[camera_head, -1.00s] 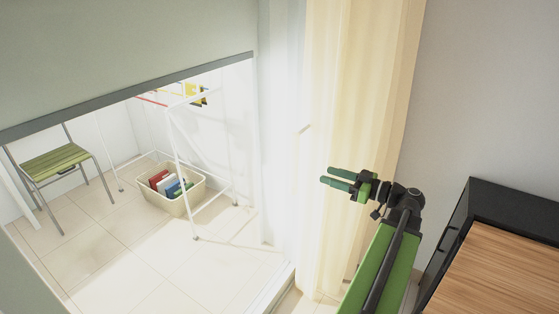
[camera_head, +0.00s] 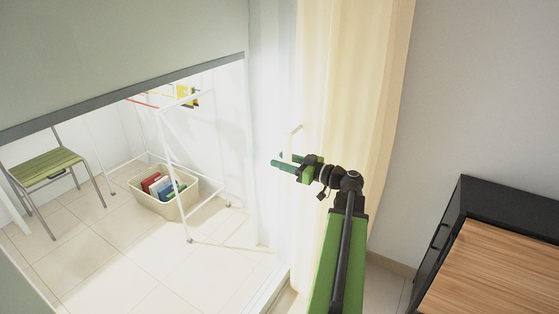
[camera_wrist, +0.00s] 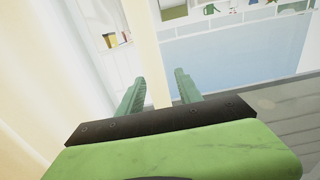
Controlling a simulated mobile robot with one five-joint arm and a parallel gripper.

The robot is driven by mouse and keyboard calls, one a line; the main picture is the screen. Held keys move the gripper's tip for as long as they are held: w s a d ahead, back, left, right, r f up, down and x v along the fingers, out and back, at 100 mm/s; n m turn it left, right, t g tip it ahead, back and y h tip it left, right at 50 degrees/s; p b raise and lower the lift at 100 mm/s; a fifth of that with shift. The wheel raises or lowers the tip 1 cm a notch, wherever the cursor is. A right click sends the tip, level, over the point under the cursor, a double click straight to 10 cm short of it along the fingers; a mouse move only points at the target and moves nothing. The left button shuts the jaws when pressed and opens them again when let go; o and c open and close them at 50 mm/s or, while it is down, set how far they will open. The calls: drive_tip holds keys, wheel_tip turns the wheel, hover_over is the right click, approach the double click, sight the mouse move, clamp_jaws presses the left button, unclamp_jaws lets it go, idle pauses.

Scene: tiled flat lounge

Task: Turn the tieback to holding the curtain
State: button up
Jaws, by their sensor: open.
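The cream curtain (camera_head: 355,70) hangs in tall folds at the right of the glass door in the head view. It also fills the left of the wrist view (camera_wrist: 30,80). A short pale bar (camera_head: 296,129), which looks like the tieback, shows at the curtain's left edge; its mount and exact angle are hard to make out. My gripper (camera_head: 276,160) is open, just below the bar and in front of the curtain's left edge. In the wrist view my fingers (camera_wrist: 159,78) are apart, with a cream upright strip (camera_wrist: 147,45) beyond and between them; I cannot tell what it is.
Beyond the opening are a white rack (camera_head: 165,140), a basket of books (camera_head: 165,195) and a green-seated chair (camera_head: 45,165). A grey-green panel (camera_head: 120,50) hangs across the upper left.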

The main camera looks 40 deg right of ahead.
drive_tip(key=shift+w+a, duration=0.15)
drive_tip(key=shift+w, duration=0.4)
drive_tip(key=shift+c, duration=0.3)
clamp_jaws()
idle(0.8)
